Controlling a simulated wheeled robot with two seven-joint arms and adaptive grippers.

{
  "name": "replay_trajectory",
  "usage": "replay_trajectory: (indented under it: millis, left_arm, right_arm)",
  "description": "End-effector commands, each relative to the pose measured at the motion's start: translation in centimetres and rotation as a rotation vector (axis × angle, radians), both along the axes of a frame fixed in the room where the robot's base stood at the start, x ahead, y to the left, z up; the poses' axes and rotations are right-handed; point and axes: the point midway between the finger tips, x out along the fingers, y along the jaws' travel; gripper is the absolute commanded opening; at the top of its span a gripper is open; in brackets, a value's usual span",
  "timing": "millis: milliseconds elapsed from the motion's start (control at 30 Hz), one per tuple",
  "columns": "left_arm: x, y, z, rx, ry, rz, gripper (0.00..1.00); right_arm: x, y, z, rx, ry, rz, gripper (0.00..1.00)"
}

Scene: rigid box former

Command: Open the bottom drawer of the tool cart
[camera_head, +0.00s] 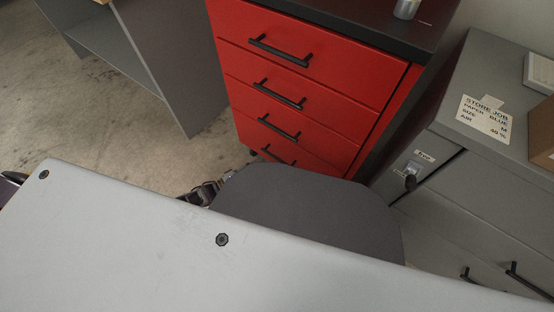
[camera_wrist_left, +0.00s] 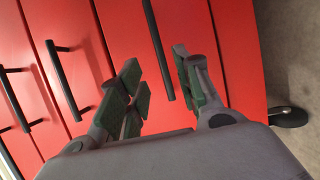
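The red tool cart (camera_head: 310,70) stands at the top middle of the head view, with several drawers bearing black bar handles. The bottom drawer's handle (camera_head: 278,154) is partly hidden there behind my own grey arm link. In the left wrist view the cart appears turned sideways, its lower end toward the right, and the bottom drawer's handle (camera_wrist_left: 158,48) runs between the fingers. My left gripper (camera_wrist_left: 160,85) is open, with one green-padded finger on each side of that handle and gaps visible. Whether it touches the drawer front cannot be told. My right gripper is not in view.
A grey cabinet (camera_head: 490,160) with a key lock and handles stands right of the cart. A grey desk-like unit (camera_head: 170,50) stands to the left. Concrete floor (camera_head: 90,125) is free between them. A black caster (camera_wrist_left: 288,117) shows under the cart.

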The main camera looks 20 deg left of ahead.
Motion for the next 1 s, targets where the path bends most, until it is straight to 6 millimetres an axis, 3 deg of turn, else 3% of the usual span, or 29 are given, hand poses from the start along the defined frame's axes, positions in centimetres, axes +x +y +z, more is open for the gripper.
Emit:
replay_trajectory:
  millis: [600, 1000]
  left_arm:
    - [6.0, -5.6, -0.1, -0.001, -0.003, -0.001, 0.34]
    - [7.5, -7.0, 0.0, -0.001, -0.001, -0.001, 0.34]
  right_arm:
    - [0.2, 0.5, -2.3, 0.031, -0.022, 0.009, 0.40]
    - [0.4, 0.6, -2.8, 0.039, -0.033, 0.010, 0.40]
